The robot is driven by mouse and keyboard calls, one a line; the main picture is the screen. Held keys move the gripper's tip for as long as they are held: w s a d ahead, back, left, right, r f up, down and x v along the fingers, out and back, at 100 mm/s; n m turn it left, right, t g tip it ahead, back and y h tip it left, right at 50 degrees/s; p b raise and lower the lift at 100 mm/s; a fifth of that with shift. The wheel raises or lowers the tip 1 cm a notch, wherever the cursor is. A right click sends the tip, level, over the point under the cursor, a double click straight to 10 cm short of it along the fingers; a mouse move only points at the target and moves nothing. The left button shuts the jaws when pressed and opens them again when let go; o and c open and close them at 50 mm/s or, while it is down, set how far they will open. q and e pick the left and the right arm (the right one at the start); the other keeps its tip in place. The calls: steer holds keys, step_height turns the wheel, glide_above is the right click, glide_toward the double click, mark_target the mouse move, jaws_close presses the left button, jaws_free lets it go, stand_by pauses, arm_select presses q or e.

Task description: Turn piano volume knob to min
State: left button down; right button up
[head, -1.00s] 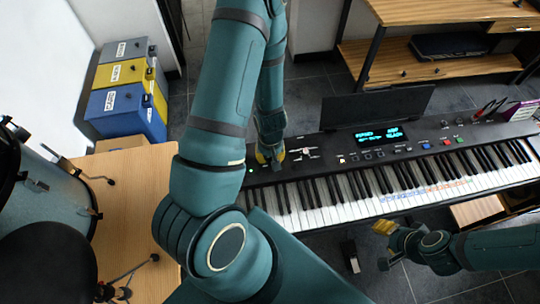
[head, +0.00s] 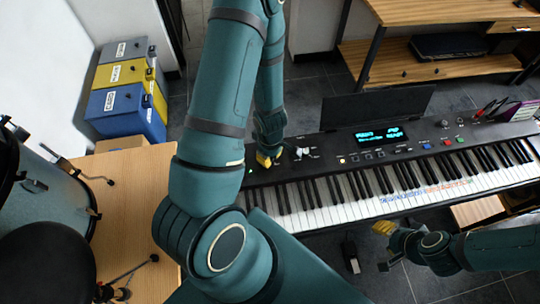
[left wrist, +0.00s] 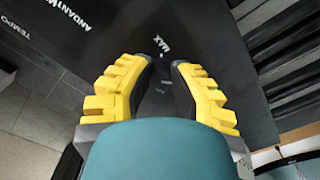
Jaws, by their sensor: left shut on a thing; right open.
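The black piano (head: 350,180) stands at the middle right of the head view, its keys towards me. My left gripper (head: 266,159) is over the left end of its top panel. In the left wrist view, my left gripper (left wrist: 165,85) has its yellow fingers on both sides of a dark thing by a MAX mark and is shut on it. This appears to be the volume knob (left wrist: 167,98), partly hidden by my wrist, so its setting cannot be read. My right gripper (head: 384,246) is open and empty in front of the keys.
The piano's lit display (head: 379,138) and several buttons are right of my left gripper. A drum (head: 50,195) and a wooden table (head: 135,215) are at left. Stacked blue, yellow and grey boxes (head: 127,88) stand behind. A wooden shelf (head: 430,65) is at the back right.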

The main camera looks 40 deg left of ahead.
arm_select(q)
steer(key=shift+n, duration=0.5)
steer(key=c, duration=0.8)
jaws_free()
step_height(320, 180, up, 12)
stand_by(0.5)
stand_by(0.6)
